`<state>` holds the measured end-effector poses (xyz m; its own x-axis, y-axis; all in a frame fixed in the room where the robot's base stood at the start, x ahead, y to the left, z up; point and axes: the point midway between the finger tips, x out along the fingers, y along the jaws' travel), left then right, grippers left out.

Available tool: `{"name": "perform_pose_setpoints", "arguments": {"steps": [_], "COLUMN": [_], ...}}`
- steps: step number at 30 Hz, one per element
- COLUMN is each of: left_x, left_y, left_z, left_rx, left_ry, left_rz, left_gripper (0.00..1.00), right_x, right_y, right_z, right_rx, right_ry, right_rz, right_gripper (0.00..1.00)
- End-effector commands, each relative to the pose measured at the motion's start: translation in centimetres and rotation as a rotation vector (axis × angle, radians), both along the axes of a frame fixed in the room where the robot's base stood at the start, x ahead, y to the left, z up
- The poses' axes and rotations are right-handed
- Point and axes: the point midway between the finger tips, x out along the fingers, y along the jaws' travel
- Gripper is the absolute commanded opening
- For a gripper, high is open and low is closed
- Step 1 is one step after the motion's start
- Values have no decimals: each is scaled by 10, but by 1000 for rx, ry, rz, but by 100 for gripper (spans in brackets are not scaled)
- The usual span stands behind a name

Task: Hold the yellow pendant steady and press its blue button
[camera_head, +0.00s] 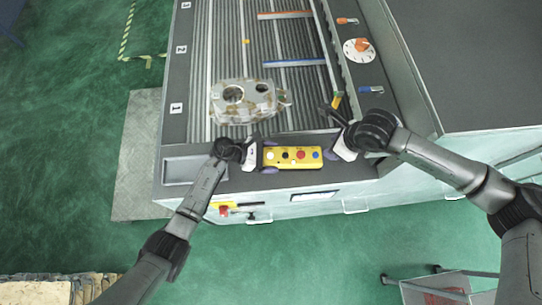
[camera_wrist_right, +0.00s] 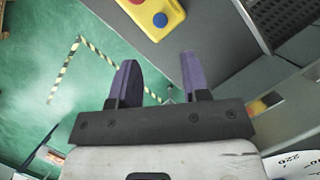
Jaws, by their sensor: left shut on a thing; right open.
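The yellow pendant (camera_head: 293,164) lies along the front edge of the grey bench, with white, black, red and blue buttons in a row. Its blue button (camera_head: 316,154) is at the right end. My left gripper (camera_head: 267,157) is shut on the pendant's left end. My right gripper (camera_head: 331,154) is open and empty beside the right end. In the right wrist view, its two purple fingers (camera_wrist_right: 159,70) are apart, with the pendant (camera_wrist_right: 150,30) beyond them at the top edge. The blue button (camera_wrist_right: 160,19) shows there beside the red one.
A rough aluminium casting (camera_head: 236,100) sits on the slatted bed behind the pendant. A dial (camera_head: 359,51) and small orange and blue tools lie on the right ledge. An empty shallow tray (camera_head: 185,170) is at the bench's front left.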

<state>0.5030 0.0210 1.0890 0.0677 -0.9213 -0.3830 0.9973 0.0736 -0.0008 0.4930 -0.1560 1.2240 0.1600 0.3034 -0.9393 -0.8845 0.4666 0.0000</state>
Motion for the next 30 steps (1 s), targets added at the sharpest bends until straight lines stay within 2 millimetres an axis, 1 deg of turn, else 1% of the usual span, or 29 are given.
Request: {"name": "perform_pose_setpoints", "arguments": {"steps": [1, 12, 14, 30], "left_x": [0, 0, 0, 0], "left_y": [0, 0, 0, 0], "left_z": [0, 0, 0, 0], "left_rx": [0, 0, 0, 0], "left_ry": [0, 0, 0, 0], "left_rz": [0, -1, -1, -1], "left_gripper": [39, 39, 39, 39], "right_x": [0, 0, 0, 0], "right_y": [0, 0, 0, 0], "right_z": [0, 0, 0, 0], "right_rx": [0, 0, 0, 0], "right_ry": [0, 0, 0, 0], "right_rz": [0, 0, 0, 0], "right_gripper": [40, 4, 0, 0]}}
